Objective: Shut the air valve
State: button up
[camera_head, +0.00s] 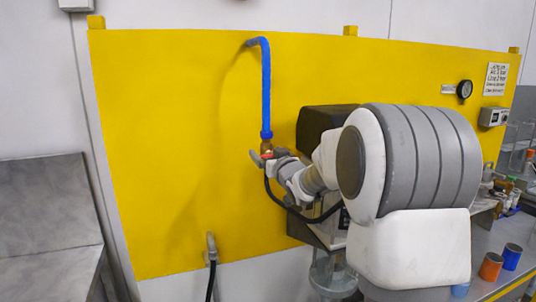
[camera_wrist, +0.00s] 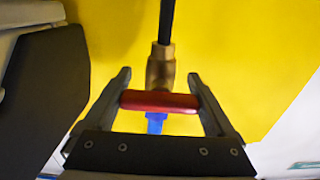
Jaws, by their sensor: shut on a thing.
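The air valve is a brass body (camera_head: 266,146) at the lower end of a blue pipe (camera_head: 266,90) on the yellow panel. In the wrist view the brass body (camera_wrist: 160,70) sits between a black hose (camera_wrist: 166,22) and the blue pipe (camera_wrist: 155,123). The valve's red handle (camera_wrist: 160,101) lies crosswise to the pipe line, in front of the brass. My gripper (camera_wrist: 160,92) has one finger at each end of the red handle and is shut on it. In the head view my gripper (camera_head: 268,158) is at the valve and hides most of the handle.
The yellow panel (camera_head: 170,130) stands behind the valve. A dark box (camera_head: 325,122) is close right of it, partly behind my arm. A hose fitting (camera_head: 211,245) is lower left. A gauge (camera_head: 464,89), orange can (camera_head: 490,266) and blue can (camera_head: 512,256) are at right.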

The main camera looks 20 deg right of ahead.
dwell(0.5)
jog(key=o, duration=1.1)
jog(key=shift+c, duration=0.2)
jog(key=s, duration=1.7)
jog(key=shift+s, duration=0.25)
